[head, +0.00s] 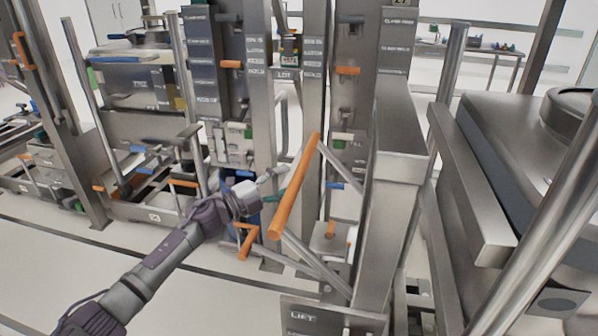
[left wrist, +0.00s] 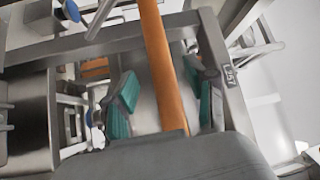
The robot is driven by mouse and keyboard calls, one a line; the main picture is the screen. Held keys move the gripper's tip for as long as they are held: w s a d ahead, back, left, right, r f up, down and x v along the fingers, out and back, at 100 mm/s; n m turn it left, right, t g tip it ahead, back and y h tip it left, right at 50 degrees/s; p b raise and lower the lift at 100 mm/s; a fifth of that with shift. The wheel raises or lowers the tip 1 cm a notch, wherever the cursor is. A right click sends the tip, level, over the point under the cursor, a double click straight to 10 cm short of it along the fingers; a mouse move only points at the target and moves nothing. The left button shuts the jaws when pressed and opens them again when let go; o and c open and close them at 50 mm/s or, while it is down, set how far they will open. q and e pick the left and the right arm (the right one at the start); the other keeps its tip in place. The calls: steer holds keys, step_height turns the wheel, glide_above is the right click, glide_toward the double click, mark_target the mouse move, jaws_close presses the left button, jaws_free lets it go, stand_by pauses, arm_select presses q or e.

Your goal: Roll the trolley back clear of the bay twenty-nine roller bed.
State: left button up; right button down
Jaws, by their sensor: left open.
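An orange bar handle (head: 296,185) slants across the middle of the head view, beside a steel frame (head: 388,215) with a plate marked LIFT at its foot. I cannot tell whether this frame is the trolley. My left gripper (head: 279,186) is open beside the bar. In the left wrist view, the orange bar (left wrist: 165,70) runs between its teal finger pads (left wrist: 122,105), with a gap on the left pad's side. My right gripper is not in view. No bay number twenty-nine is readable, so I cannot pick out that roller bed.
A large steel vessel on a stand (head: 510,140) fills the right side. Steel posts and racks (head: 150,90) with several orange, blue and green handles line the back and left. Pale floor (head: 215,295) is open at the lower left, crossed by a dark line.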

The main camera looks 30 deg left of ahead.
mark_target(299, 174)
arm_select(q)
steer(key=x, duration=0.5)
steer(key=shift+s, duration=0.1)
jaws_close()
